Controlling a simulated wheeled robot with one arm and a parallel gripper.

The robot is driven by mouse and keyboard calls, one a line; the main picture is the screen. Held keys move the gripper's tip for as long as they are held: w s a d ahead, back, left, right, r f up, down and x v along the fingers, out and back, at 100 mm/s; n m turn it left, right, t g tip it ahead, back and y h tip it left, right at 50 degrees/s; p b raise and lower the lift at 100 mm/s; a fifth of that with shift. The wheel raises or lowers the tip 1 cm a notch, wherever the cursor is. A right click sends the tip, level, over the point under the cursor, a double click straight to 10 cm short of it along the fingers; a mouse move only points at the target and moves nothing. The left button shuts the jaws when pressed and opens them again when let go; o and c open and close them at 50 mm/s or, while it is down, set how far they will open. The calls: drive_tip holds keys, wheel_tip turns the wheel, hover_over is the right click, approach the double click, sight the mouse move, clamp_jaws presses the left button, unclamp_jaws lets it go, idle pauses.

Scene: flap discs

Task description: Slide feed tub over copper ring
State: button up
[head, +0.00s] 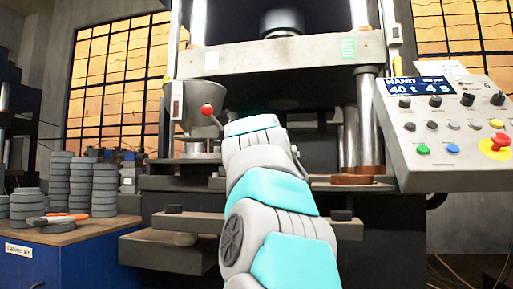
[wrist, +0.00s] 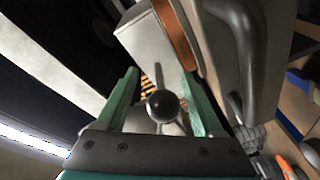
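The feed tub appears to be the grey cone-shaped hopper (head: 198,125) left of the press bed in the head view. A red ball on a rod (head: 207,109) shows in front of it. In the wrist view a dark ball knob on a rod (wrist: 162,106) stands between the teal fingers of my gripper (wrist: 160,80). The fingers are apart, with a gap visible on each side of the knob. In the head view my arm hides the gripper. A copper-coloured band (wrist: 177,35) shows in the wrist view; I cannot tell whether it is the copper ring.
The press crossbeam (head: 280,54) hangs above, with a steel column (head: 368,120) at right. The control panel (head: 450,130) stands at far right. Stacks of grey discs (head: 80,185) and an orange-handled tool (head: 58,218) lie on a blue cabinet (head: 45,265) at left.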

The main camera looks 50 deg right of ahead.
drive_tip(key=shift+a, duration=0.1)
drive_tip(key=v, duration=0.7)
drive_tip(key=shift+s+a+b, duration=0.2)
drive_tip(key=shift+a+b, duration=0.1)
drive_tip(key=shift+b, duration=0.15)
idle(0.5)
